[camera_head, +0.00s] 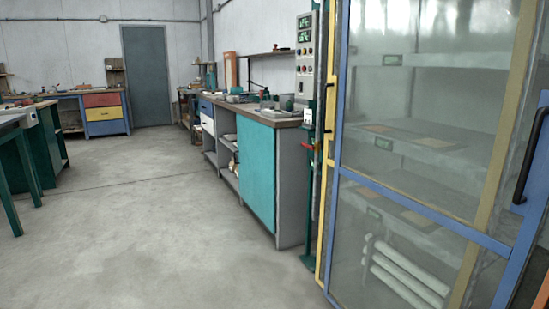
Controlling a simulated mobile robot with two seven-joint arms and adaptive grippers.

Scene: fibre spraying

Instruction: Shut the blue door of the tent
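The blue door (425,208) of the tent fills the right side of the head view. It has a blue frame and clear panes, and runs from beside the yellow upright toward me at the right. Its black handle (530,155) is near the right picture edge. The door's far right part is cut off, and I cannot tell how far it stands open. A yellow-framed part (328,150) with a small dark handle stands at its left edge. Through the panes I see shelves (430,139) with brown sheets, and white rolls (405,275) below. Neither gripper is in view.
A control panel (306,62) with buttons stands left of the tent. A long workbench (256,175) with a teal front runs back from it. A green-legged table (18,165) is at the left, drawers (104,114) behind. The concrete floor (150,235) between is clear.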

